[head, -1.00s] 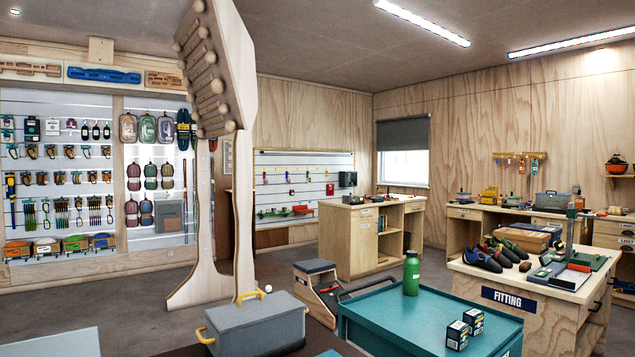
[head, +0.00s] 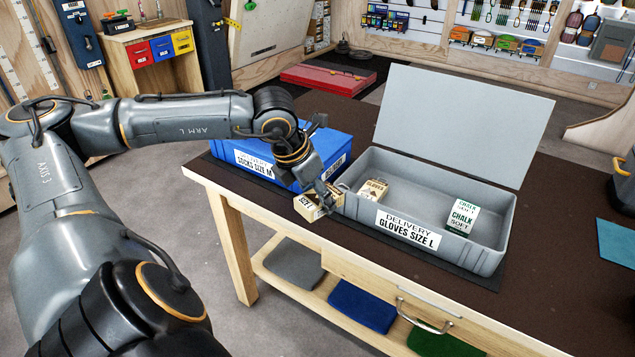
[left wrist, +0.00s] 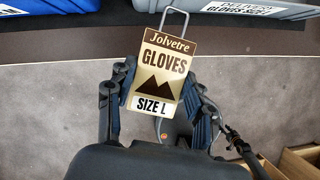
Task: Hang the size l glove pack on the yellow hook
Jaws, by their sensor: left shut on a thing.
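My left gripper (head: 321,196) is shut on the size L glove pack (head: 309,205), a tan and brown card pack. It holds the pack in the air at the left front corner of the grey gloves crate, outside it. In the left wrist view the pack (left wrist: 160,72) sits between the two fingers of my left gripper (left wrist: 160,108); its front reads "Gloves" and "Size L", and a wire hanging loop sticks out from its top. My right gripper is not in view.
The open grey crate (head: 480,258), labelled gloves size L, holds another tan pack (head: 372,190) and a chalk box (head: 462,216). A blue crate (head: 318,146) labelled socks size M stands left of it. Both are on a dark-topped workbench (head: 560,300). A red case (head: 325,79) lies behind.

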